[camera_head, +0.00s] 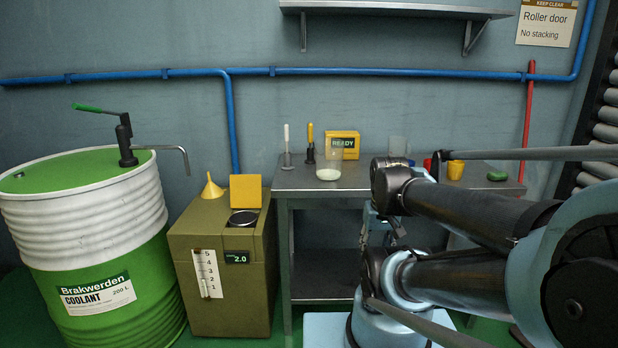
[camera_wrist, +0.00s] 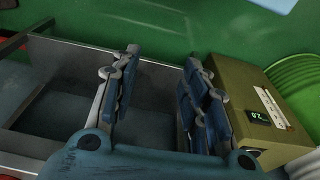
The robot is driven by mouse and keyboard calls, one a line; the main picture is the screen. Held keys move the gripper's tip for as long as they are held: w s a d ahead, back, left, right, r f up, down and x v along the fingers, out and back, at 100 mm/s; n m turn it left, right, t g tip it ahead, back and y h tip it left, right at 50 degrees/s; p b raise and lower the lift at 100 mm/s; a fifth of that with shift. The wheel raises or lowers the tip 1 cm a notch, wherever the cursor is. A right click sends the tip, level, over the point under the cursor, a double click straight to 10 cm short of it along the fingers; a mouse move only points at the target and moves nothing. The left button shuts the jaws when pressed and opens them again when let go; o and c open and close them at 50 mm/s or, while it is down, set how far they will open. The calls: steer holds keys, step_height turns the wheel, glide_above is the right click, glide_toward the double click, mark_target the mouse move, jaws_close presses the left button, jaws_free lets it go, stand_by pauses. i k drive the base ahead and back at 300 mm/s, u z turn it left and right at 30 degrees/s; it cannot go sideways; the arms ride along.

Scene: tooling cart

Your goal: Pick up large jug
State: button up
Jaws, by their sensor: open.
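A clear vessel (camera_head: 328,164) with pale contents at its base stands on the metal cart's top (camera_head: 350,180), left of my arm. A second clear vessel (camera_head: 397,147) stands farther back, partly hidden by my arm. I cannot tell for sure which is the large jug. My gripper (camera_wrist: 160,100) is open, with nothing between its blue-padded fingers. In the head view it is largely hidden by my arm, in front of the cart and below its top. The wrist view shows no jug.
An olive box (camera_head: 222,282) with a yellow funnel (camera_head: 211,186) stands left of the cart, beside a green coolant drum (camera_head: 110,260). A yellow READY box (camera_head: 342,144), red cup (camera_head: 428,163) and yellow cup (camera_head: 455,169) are on the cart. A shelf (camera_head: 395,11) hangs above.

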mark_target(328, 152)
steer(key=u, duration=1.3)
steer(key=k, duration=0.95)
steer(key=z, duration=1.2)
steer(key=i, duration=0.55)
steer(key=z, duration=0.05)
